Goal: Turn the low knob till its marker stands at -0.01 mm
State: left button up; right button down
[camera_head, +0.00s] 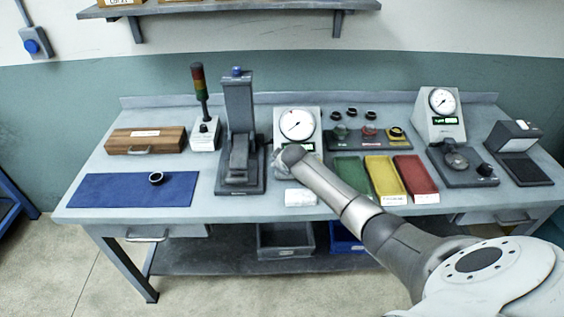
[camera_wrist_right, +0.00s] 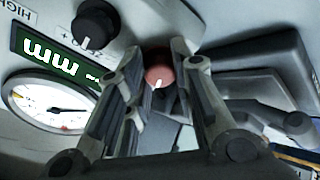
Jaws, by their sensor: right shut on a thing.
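The dial gauge station (camera_head: 279,120) stands at the back middle of the bench, with a round white dial (camera_head: 297,124). In the right wrist view the dial (camera_wrist_right: 48,103) and a lit green display (camera_wrist_right: 50,55) appear tilted. My right gripper (camera_wrist_right: 160,57) is shut on a small red knob (camera_wrist_right: 158,74) with a white marker line. The knob's own label and scale are hidden, so its reading cannot be told. A black knob (camera_wrist_right: 94,24) with a white marker sits apart, to its left. My right arm hides the gripper and knobs in the head view.
A grey press-like stand (camera_head: 239,130) rises just left of the gauge. Green, yellow and red trays (camera_head: 383,180) lie right of my forearm. A second dial unit (camera_head: 440,115) stands further right. A blue mat (camera_head: 120,190) with a ring (camera_head: 156,178) is at left.

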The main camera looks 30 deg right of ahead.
jog(key=shift+m, duration=0.8)
jog(key=c, duration=1.2)
grip_release()
jog(key=v, duration=1.2)
jog(key=shift+a+f, duration=0.15)
jog(key=shift+a, duration=0.05)
